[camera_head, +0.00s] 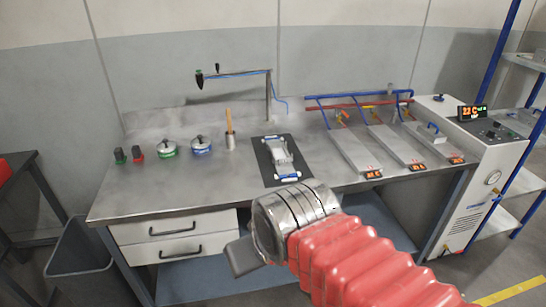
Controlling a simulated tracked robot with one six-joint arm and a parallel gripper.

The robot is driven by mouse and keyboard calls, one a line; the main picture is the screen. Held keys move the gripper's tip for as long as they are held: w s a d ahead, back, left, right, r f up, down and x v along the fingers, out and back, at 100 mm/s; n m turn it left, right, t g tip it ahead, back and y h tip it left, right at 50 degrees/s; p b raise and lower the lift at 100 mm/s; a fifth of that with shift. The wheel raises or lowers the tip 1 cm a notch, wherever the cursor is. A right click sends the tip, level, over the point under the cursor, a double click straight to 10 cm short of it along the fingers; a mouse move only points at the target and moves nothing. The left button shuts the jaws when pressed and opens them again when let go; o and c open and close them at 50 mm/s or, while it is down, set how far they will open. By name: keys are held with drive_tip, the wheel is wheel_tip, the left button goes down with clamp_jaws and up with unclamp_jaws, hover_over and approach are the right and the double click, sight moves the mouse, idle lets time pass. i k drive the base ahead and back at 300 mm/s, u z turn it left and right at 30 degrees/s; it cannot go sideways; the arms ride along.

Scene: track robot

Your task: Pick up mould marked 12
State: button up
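A silver mould-like piece (281,151) with white and blue end parts lies on a dark mat (270,176) near the middle of the steel bench. Another grey piece with a blue handle (432,129) sits on the rightmost of three sloped metal plates. No number 12 is readable on either, so I cannot tell which one bears that mark. My gripper (243,257) is in the foreground, in front of the bench's front edge and apart from both pieces. It shows as a grey block past the metal wrist. Its fingers cannot be made out.
The steel bench (190,185) also bears two lidded pots (168,149) (202,146), a wooden-handled tool (230,131), red and green small items at left and a lamp-like stand. Sloped plates (355,150) with displays stand right, beside a white control cabinet (487,170). A bin (80,262) stands left.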

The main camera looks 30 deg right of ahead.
sight(280, 153)
drive_tip(key=u, duration=0.05)
drive_tip(key=i, duration=1)
drive_tip(key=z, duration=0.05)
